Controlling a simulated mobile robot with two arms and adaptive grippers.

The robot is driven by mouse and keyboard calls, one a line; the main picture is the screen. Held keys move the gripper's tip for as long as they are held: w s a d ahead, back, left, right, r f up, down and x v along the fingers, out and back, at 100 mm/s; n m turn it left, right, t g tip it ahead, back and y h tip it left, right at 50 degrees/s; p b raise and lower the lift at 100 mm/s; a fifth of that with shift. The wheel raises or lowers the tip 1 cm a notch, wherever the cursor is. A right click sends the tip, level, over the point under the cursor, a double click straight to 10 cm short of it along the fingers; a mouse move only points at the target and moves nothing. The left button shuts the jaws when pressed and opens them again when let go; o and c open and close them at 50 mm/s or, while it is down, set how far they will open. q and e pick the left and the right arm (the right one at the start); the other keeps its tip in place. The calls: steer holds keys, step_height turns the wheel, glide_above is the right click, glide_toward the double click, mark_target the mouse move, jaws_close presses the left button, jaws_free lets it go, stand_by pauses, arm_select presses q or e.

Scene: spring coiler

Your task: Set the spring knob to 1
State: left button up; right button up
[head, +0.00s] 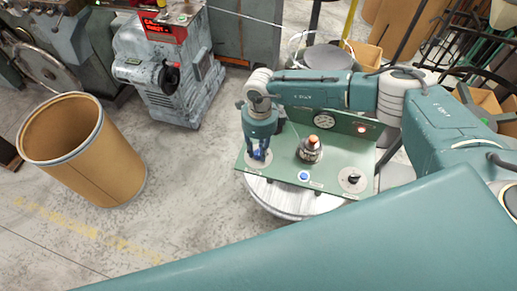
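A green control panel (275,176) stands on a round pale base. Its left end carries a round pale dial plate (250,167); my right gripper (259,158) points down over it and hides most of what sits there. Small dark blue parts show at its fingertips, but I cannot tell if they grip a knob. A black knob (353,179) sits on another round plate at the panel's right end. The labels are too small to read, so I cannot tell which is the spring knob or its setting. My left gripper is out of view.
The panel also has an orange-topped dark part (311,148), a blue button (304,176), a gauge (324,120) and a lit red lamp (362,129). A brown drum (95,160) stands left; a grey machine (170,85) is behind. The floor between is clear.

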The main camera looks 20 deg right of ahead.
mark_target(257, 151)
jaws_close()
steer(key=shift+f+n+b, duration=0.15)
steer(key=shift+n+b, duration=0.35)
steer(key=shift+b, duration=0.35)
steer(key=n+b, duration=0.9)
steer(key=b, duration=0.4)
steer(key=shift+w+h, duration=0.1)
steer(key=shift+h, duration=0.2)
steer(key=shift+a+n+b, duration=0.1)
steer(key=shift+n+b, duration=0.85)
steer(key=shift+n, duration=0.05)
steer(key=shift+r, duration=0.2)
steer(key=o, duration=0.8)
jaws_free()
steer(key=r, duration=1.2)
steer(key=shift+w+a, duration=0.1)
steer(key=shift+w, duration=0.15)
